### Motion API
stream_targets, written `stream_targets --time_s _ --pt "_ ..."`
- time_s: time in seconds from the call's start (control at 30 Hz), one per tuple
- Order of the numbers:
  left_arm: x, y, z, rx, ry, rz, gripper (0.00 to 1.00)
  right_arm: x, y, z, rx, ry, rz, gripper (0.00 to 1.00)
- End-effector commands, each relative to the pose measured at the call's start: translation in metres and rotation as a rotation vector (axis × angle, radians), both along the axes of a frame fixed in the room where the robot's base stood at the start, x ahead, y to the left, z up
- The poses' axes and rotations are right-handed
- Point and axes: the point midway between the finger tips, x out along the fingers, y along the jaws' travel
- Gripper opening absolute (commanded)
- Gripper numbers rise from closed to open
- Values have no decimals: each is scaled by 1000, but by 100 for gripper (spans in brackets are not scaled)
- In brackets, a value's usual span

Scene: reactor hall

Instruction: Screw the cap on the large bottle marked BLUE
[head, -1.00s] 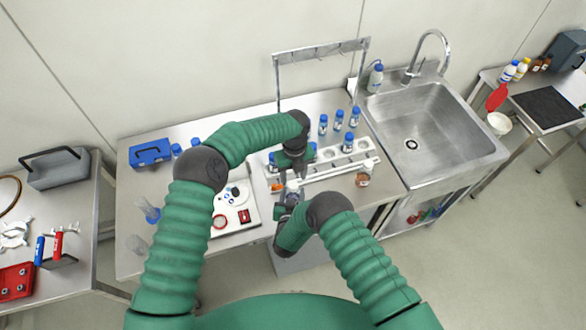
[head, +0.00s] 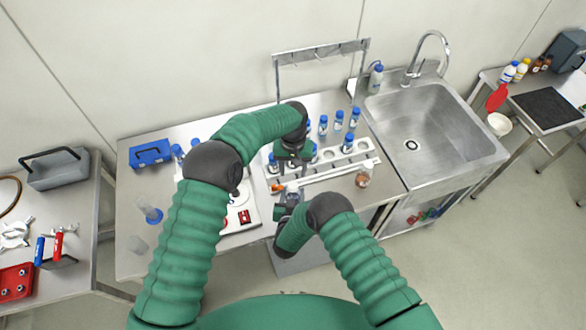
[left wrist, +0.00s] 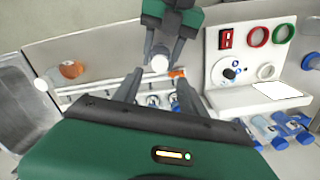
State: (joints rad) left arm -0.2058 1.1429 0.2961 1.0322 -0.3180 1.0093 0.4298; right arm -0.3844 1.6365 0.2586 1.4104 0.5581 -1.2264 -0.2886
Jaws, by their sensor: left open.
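My left gripper (head: 289,170) is open and empty over the front of the bottle rack in the head view. Its two spread fingers (left wrist: 160,92) show in the left wrist view, with blue-capped bottles (left wrist: 153,101) beyond them. My right gripper (head: 290,198) is just in front of it. In the left wrist view its fingers (left wrist: 162,48) close on a small pale round-topped bottle (left wrist: 160,63), which shows no blue cap. An orange piece (head: 277,188) lies beside it. No marking BLUE is readable, and I cannot pick out a loose cap.
The white rack (head: 330,171) holds blue-capped bottles, with more behind it (head: 339,120). A brown-and-white jar (head: 363,178) stands at its right front. A white panel (left wrist: 250,60) with rings lies to the left. A sink (head: 430,125) is at right and a blue case (head: 150,153) at far left.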

Motion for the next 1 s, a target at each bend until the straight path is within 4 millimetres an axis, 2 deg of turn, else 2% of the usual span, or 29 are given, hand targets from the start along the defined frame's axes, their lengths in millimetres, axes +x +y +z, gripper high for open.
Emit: stream_targets --time_s 0.33,0.73,0.87,1.0 --pt "0 0 -5 0 1 -1 49 0 0 0 0 -1 0 0" --pt "-1 0 -67 0 2 -2 49 0 0 0 0 -1 0 0" --pt "-1 0 -77 0 1 -1 49 0 0 0 0 -1 0 0" --pt "-1 0 -80 0 0 -2 49 0 0 0 0 -1 0 0"
